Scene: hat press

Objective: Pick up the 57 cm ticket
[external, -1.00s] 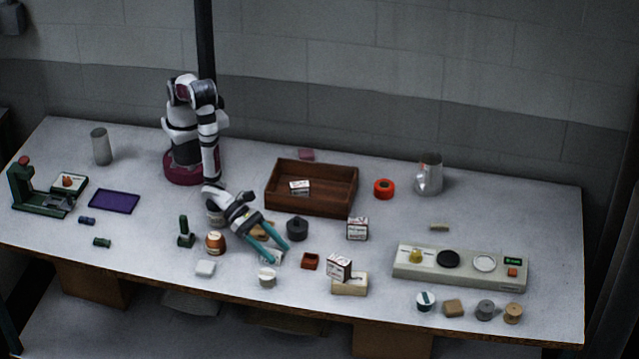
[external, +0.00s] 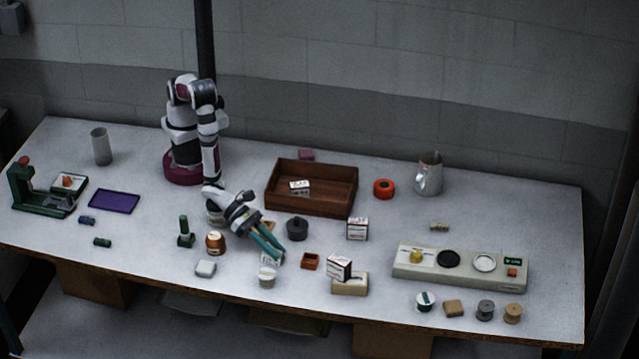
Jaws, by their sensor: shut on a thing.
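My gripper (external: 277,251) has teal fingers and reaches down to the table in the front middle. Its fingers are close together, shut on a small white ticket (external: 268,260) with dark print. The ticket shows at the fingertips, partly hidden by them, at about table height. I cannot read its number, nor tell whether it still touches the table. Another small white printed piece (external: 299,185) lies in the brown wooden tray (external: 318,205).
A dark round pot (external: 297,229), an amber jar (external: 215,243), a white pot (external: 267,278) and a small red-brown box (external: 310,261) stand close around my gripper. A control panel (external: 460,268) lies further right.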

